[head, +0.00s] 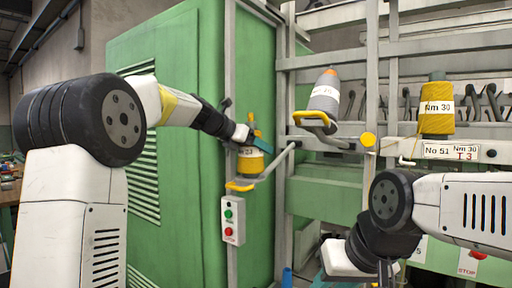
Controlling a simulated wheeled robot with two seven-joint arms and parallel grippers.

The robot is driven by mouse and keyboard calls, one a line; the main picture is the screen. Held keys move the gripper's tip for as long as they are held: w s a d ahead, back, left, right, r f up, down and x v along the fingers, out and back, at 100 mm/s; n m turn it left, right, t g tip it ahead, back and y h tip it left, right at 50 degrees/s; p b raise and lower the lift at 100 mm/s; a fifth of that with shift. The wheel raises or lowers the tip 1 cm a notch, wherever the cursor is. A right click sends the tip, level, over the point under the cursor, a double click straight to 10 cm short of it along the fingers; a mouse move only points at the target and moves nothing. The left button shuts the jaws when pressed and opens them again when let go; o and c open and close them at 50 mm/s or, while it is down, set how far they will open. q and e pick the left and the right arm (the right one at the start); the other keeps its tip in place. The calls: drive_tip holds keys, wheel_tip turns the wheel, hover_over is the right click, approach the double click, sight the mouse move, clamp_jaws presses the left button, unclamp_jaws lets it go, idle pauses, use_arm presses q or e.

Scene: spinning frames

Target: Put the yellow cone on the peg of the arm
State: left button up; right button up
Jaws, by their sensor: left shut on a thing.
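My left gripper (255,138) is shut on the top of a yellow cone (251,164) with a white label. The cone is upright, close in front of the green cabinet's edge. Just below it is a grey arm with a yellow end (240,186). The arm's peg is not visible, and I cannot tell whether the cone touches the arm. Another yellow cone (437,120), labelled Nm 30, stands at the right on the frame. My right gripper (362,270) is low, right of centre, partly cut off by the bottom edge; its fingers are unclear.
A grey cone (325,98) with an orange tip sits on a second yellow-edged holder. A yellow disc (368,139) is right of it. A switch box (233,220) hangs below the held cone. Metal rails (400,60) cross the right side; the green cabinet (180,220) fills the left-centre.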

use_arm(q)
drive_tip(key=shift+r, duration=0.1)
drive_tip(key=o, duration=1.9)
drive_tip(key=shift+o, duration=0.4)
drive_tip(key=v, duration=0.7)
drive_tip(key=shift+s+a, duration=0.25)
drive_tip(key=shift+a, duration=0.05)
drive_tip(key=shift+r, duration=0.1)
